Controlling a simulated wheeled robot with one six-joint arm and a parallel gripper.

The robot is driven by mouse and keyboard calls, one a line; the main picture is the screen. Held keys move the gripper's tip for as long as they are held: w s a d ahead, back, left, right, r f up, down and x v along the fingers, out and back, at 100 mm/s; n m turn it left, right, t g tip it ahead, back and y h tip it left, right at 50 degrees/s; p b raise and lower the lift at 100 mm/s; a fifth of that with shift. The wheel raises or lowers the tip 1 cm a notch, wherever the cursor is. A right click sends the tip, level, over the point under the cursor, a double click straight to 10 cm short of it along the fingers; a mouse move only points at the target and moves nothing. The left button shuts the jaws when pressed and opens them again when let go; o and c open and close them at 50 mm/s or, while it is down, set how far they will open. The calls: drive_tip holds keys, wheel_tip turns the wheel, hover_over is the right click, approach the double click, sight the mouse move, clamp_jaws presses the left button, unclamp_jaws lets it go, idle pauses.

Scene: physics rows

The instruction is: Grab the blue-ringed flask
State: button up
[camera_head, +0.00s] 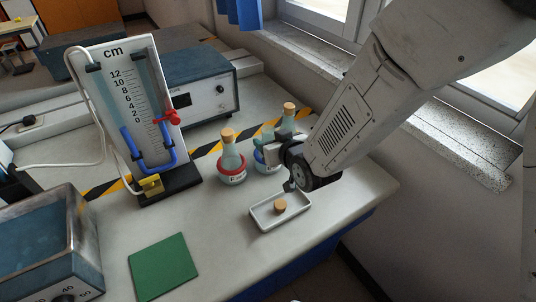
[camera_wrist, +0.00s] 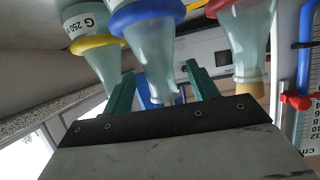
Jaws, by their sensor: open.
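The blue-ringed flask (camera_head: 262,157) stands on the bench, partly hidden behind my wrist in the head view. In the wrist view, which looks upside down, the blue-ringed flask (camera_wrist: 150,45) has its narrow neck between my two green fingers. No cork shows in its mouth. My gripper (camera_wrist: 160,74) is open, with a finger on either side of the neck and gaps visible. I cannot tell how deep the neck sits between them. In the head view the fingers are mostly hidden.
A red-ringed corked flask (camera_head: 231,163) stands close to the left. A yellow-ringed flask (camera_wrist: 88,30) is close on the other side. A white tray (camera_head: 262,222) holding a loose cork (camera_head: 280,207) lies in front. A manometer (camera_head: 128,100) and green mat (camera_head: 163,266) are further left.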

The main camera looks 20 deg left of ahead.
drive_tip(key=shift+w+a+f, duration=0.15)
drive_tip(key=shift+w+a, duration=0.15)
drive_tip(key=shift+w, duration=0.05)
drive_tip(key=shift+c, duration=0.3)
clamp_jaws()
